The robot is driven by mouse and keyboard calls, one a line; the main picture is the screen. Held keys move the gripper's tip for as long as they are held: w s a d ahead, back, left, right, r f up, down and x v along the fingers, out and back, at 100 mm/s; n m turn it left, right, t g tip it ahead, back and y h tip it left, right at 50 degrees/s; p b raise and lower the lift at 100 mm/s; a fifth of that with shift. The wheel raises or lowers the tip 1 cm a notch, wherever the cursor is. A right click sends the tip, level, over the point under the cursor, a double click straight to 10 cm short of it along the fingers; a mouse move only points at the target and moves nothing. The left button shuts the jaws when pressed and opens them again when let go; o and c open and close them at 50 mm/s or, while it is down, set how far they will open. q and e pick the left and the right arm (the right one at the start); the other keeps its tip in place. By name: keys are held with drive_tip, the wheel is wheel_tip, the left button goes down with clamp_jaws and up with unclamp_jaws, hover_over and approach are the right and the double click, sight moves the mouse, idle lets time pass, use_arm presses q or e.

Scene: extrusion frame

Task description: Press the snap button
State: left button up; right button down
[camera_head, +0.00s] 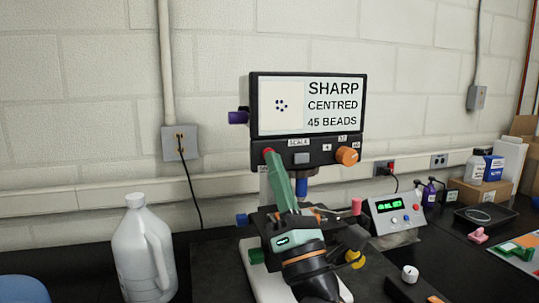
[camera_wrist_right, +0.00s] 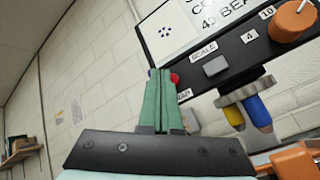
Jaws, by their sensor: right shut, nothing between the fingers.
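The snap button is the red knob (camera_head: 268,151) at the left end of the black control panel under the screen (camera_head: 306,104). In the right wrist view the red button (camera_wrist_right: 175,78) shows just beside the fingertips, with its label partly hidden behind the green fingers. My right gripper (camera_head: 272,160) is shut and empty, its green fingers pointing up at the button. Its tips (camera_wrist_right: 160,73) overlap the button's edge in view; I cannot tell whether they touch it. The screen reads SHARP, CENTRED, 45 BEADS. My left gripper is not in view.
A grey scale button (camera_head: 301,158) and an orange knob (camera_head: 347,156) sit right of the snap button. The microscope's blue objective (camera_head: 301,187) hangs below. A white jug (camera_head: 144,252) stands left; a green-display box (camera_head: 397,213) stands right.

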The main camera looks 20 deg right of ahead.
drive_tip(key=shift+w, duration=0.2)
drive_tip(key=shift+w, duration=0.25)
drive_tip(key=shift+w+b, duration=0.3)
drive_tip(key=shift+w, duration=0.1)
idle(0.8)
drive_tip(key=shift+s, duration=0.15)
drive_tip(key=shift+s+p, duration=0.35)
drive_tip(key=shift+s, duration=0.35)
drive_tip(key=s+p, duration=0.1)
drive_tip(key=s, duration=0.4)
drive_tip(key=shift+d, duration=0.1)
idle(0.3)
